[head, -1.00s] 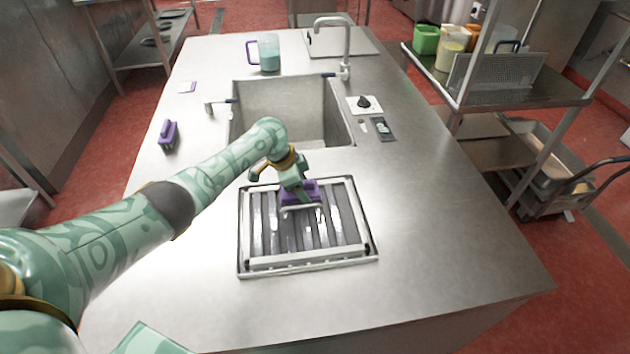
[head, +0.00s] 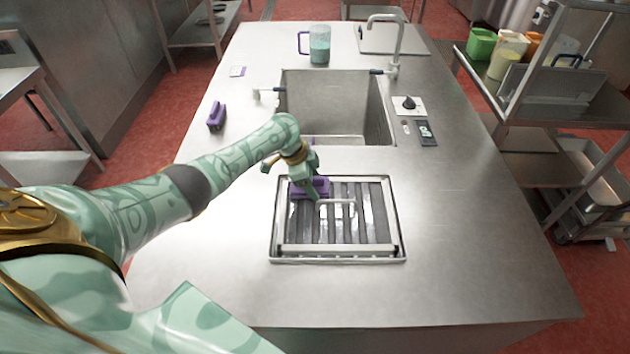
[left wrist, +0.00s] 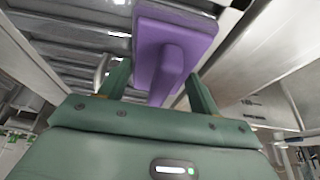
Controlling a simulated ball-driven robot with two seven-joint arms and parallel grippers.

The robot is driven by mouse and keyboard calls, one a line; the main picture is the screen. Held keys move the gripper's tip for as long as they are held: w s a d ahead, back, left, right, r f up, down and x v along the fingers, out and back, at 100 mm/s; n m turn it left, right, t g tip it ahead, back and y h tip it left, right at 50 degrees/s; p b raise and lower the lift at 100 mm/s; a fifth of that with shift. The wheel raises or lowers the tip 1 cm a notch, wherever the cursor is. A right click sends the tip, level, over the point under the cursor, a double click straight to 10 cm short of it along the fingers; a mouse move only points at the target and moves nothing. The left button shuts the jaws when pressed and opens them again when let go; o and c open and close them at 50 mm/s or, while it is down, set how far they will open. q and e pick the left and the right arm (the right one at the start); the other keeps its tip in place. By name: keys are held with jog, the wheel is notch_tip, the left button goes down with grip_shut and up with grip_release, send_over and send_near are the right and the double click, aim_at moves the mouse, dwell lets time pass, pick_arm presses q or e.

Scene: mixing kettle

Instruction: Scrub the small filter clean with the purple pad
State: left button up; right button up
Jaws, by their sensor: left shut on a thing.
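The small filter (head: 336,249) lies flat on the counter in front of the sink, a pale metal frame with dark slats and a thin wire handle. Whitish streaks show between and on its slats. My left gripper (head: 310,183) is shut on the purple pad (head: 322,186), which is at the far left part of the filter. In the left wrist view, the pad (left wrist: 178,35) lies over the slats, with its raised grip towards the fingers (left wrist: 160,88). Whether the pad touches the slats is hard to tell. My right gripper is not in view.
A second purple scrubber (head: 216,117) stands on the counter's left side. Behind the filter are the sink (head: 335,95), tap (head: 385,40) and a jug (head: 319,45). A black knob (head: 408,103) is right of the sink. The counter right of the filter is clear.

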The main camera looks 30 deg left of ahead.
pick_arm(q)
notch_tip(320, 180, up, 9)
jog(key=p, duration=0.7)
jog(key=shift+r+p, duration=0.1)
jog(key=shift+p, duration=0.25)
